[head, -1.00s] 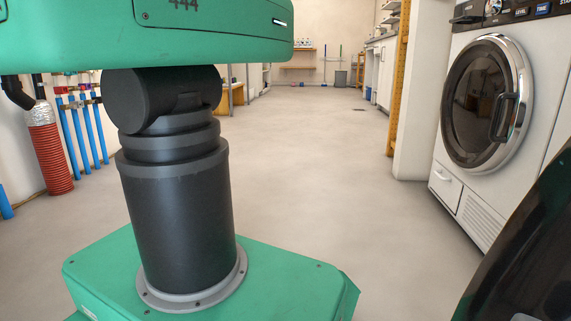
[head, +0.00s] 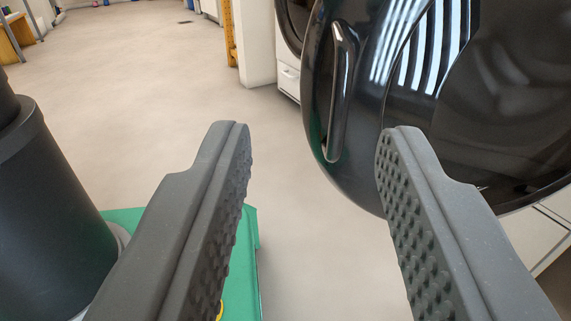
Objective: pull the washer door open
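The washer door (head: 450,165) is a large, glossy black round door filling the upper right of the head view. Its vertical handle (head: 341,90) is a dark, shiny bar near the door's left edge. The door overlaps bare floor on its left, and I cannot tell for sure whether it stands ajar. My gripper (head: 312,140) is open and empty, with studded pads facing each other. The handle lies beyond the fingertips, nearer the right finger. The right fingertip overlaps the door's lower left edge; I cannot tell whether they touch.
A second white washer (head: 288,78) stands farther back, beside a white wall end (head: 256,45) and a yellow upright (head: 229,35). White machine panels (head: 548,232) show at lower right. My green base and dark column are at left. The floor (head: 150,70) ahead is clear.

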